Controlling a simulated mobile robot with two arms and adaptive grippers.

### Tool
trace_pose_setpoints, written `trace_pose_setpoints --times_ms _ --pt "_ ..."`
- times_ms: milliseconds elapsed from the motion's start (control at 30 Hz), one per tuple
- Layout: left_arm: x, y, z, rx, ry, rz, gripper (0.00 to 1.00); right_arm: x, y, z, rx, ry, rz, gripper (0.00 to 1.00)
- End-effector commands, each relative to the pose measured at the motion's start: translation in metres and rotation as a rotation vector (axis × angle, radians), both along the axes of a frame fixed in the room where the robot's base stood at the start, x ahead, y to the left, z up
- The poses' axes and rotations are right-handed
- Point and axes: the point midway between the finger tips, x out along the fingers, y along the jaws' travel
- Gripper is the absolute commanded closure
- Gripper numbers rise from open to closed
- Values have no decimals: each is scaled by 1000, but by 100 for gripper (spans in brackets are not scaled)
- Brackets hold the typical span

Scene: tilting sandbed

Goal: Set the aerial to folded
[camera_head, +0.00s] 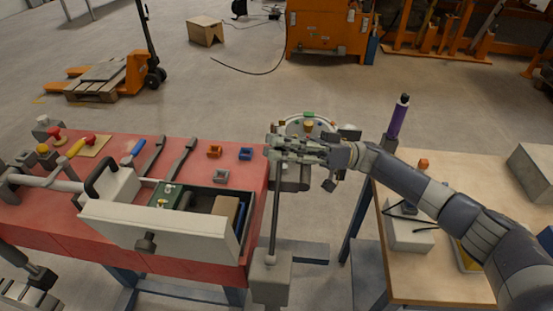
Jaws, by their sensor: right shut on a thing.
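I cannot clearly make out which thing is the aerial. A thin grey upright rod (276,215) rises from a grey block (270,279) in the gap between the tables, and its top end meets my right gripper. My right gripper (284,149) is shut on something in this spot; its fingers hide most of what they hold. Just behind it is a round device (309,125) with coloured parts, partly covered by the gripper. My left gripper (18,292) is at the lower left corner, partly cut off, and its jaws are unclear.
The red table (120,212) at left holds a grey open box (160,231), tools and small coloured blocks. An orange pallet truck (137,72) stands behind.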

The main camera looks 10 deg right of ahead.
Motion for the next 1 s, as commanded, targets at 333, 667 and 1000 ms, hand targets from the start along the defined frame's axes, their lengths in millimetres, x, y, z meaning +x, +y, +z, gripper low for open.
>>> trace_pose_setpoints --times_ms 333,667,1000 --pt "0 0 -47 0 0 0 59 38 -13 -60 92 276 -3 100" --pt "0 0 -64 0 0 1 59 49 -17 -92 141 431 -3 100" --pt "0 0 -67 0 0 1 59 51 -18 -99 154 472 -2 100"
